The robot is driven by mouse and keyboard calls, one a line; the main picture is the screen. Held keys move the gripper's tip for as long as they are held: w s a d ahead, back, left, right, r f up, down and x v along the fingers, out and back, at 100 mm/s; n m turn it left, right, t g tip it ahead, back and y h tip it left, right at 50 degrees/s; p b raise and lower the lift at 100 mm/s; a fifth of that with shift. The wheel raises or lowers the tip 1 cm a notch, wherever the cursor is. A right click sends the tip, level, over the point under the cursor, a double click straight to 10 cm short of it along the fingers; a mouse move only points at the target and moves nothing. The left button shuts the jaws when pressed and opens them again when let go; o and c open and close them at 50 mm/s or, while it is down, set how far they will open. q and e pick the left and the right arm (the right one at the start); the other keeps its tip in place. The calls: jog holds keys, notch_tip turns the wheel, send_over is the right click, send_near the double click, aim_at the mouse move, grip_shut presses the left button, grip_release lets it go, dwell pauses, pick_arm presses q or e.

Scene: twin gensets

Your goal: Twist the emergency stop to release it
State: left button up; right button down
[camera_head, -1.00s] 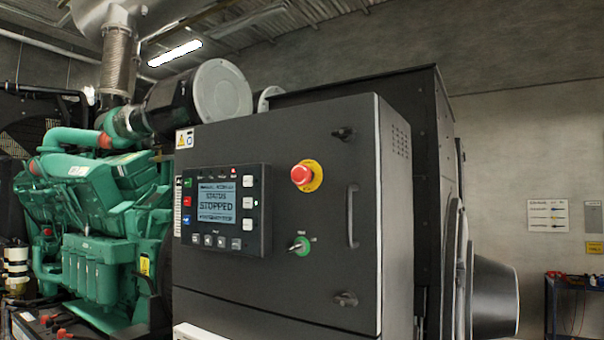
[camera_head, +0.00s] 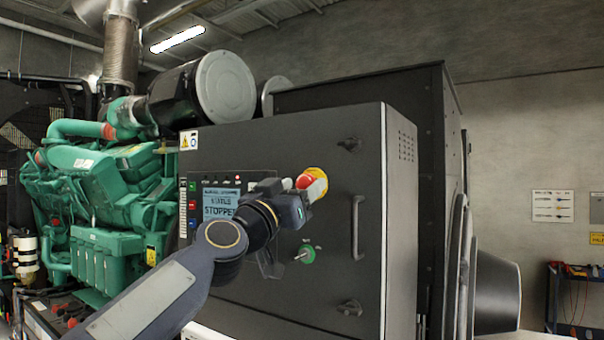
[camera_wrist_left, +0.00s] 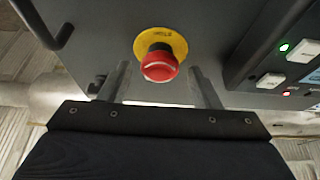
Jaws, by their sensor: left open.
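The emergency stop (camera_head: 305,181) is a red mushroom button on a yellow round plate on the dark cabinet door. In the head view my left gripper (camera_head: 308,188) is in front of it and partly covers it. In the left wrist view the red button (camera_wrist_left: 160,66) and its yellow plate show in full. The two fingers of my left gripper (camera_wrist_left: 160,82) stand apart, one on each side of the button, with gaps between. I cannot tell how far the fingertips reach past the button. My right gripper is not in view.
The control panel (camera_head: 220,205) with a screen reading STOPPED is left of the button, partly hidden by my arm. The green engine (camera_head: 100,190) is at the left.

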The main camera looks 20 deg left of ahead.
pick_arm(q)
jog(key=shift+w+d+r, duration=0.1)
jog(key=shift+w+r, duration=0.15)
jog(key=shift+w, duration=0.3)
